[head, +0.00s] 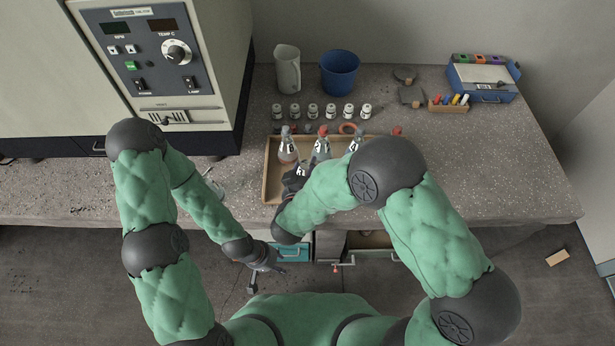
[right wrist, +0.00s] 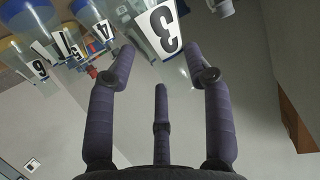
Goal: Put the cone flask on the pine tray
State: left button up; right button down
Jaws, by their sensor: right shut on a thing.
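The pine tray (head: 267,172) lies near the bench's front edge in the head view, partly covered by my right arm. Clear flasks with coloured stoppers and numbered labels stand at its back; one is a cone flask (head: 287,151) at the left, another (head: 320,150) is in the middle. My right gripper (head: 297,180) is over the tray's front part. Whether that flask touches the tray is hidden. My left gripper (head: 266,264) hangs in front of the bench, apart from everything; its fingers are unclear.
A control box (head: 150,60) stands left, a blue box (head: 483,82) right.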

jog(key=shift+w+f+b, duration=0.35)
jog(key=shift+w+f, duration=0.6)
jog(key=shift+f, duration=0.05)
jog(key=f+b, duration=0.1)
jog(key=f, duration=0.1)
jog(key=f+b, duration=0.1)
jog(key=shift+w+f, duration=0.2)
jog(key=shift+f, duration=0.15)
jog(key=shift+r, duration=0.1)
jog(key=shift+c, duration=2.4)
grip_release()
